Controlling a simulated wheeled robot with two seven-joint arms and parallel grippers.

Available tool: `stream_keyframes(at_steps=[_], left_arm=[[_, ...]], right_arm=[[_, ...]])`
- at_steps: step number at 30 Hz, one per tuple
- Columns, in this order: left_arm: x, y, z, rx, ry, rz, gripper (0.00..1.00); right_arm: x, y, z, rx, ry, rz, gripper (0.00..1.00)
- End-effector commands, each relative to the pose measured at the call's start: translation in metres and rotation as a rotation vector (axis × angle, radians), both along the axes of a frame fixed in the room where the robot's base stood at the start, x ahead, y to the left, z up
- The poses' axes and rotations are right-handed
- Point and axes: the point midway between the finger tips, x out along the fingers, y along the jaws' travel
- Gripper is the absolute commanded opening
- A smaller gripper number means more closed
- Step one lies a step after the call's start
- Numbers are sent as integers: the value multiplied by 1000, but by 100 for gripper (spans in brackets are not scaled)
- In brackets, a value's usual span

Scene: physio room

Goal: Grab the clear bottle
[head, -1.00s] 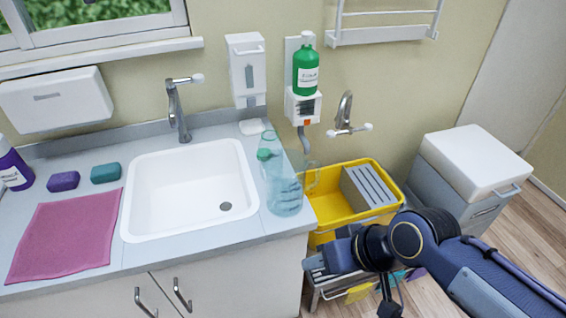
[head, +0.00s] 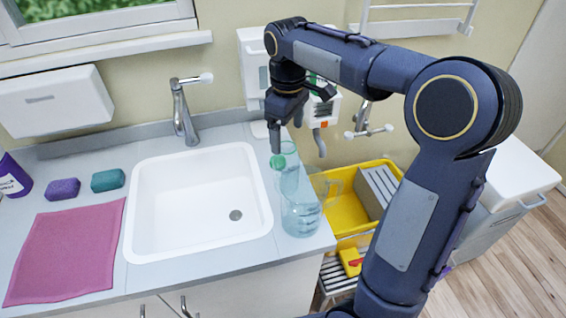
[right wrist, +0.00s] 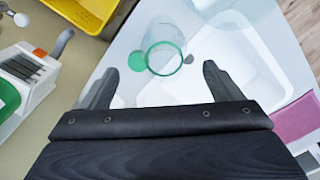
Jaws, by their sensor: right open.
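The clear bottle (head: 289,182) has a green cap (head: 278,162) and stands on the counter's right end, beside the sink, partly overlapped by a clear jug (head: 301,216). My right gripper (head: 280,142) points down from above, just over the bottle's top. In the right wrist view my right gripper (right wrist: 157,75) is open and empty. A green ring (right wrist: 165,58) and a small green disc (right wrist: 137,61) show between or just beyond its fingertips; which belongs to the bottle I cannot tell. My left gripper is not in view.
The sink (head: 150,230) is left of the bottle. A tap (head: 181,110) stands behind the sink. A yellow bin (head: 345,205) stands right of the counter. A pink cloth (head: 65,250) and two sponges lie at left.

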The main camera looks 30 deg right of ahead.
Motion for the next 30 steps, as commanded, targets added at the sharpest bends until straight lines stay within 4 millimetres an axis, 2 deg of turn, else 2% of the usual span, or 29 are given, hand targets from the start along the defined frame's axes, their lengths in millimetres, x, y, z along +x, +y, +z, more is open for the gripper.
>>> stream_keyframes(at_steps=[12,16,22,30], left_arm=[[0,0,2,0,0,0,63],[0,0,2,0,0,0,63],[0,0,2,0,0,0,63],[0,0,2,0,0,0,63]], right_arm=[[-4,2,-57,3,2,-2,85],[-4,2,-64,3,-2,-3,85],[-4,2,-64,2,-2,-3,85],[-4,2,-64,3,-3,-3,50]])
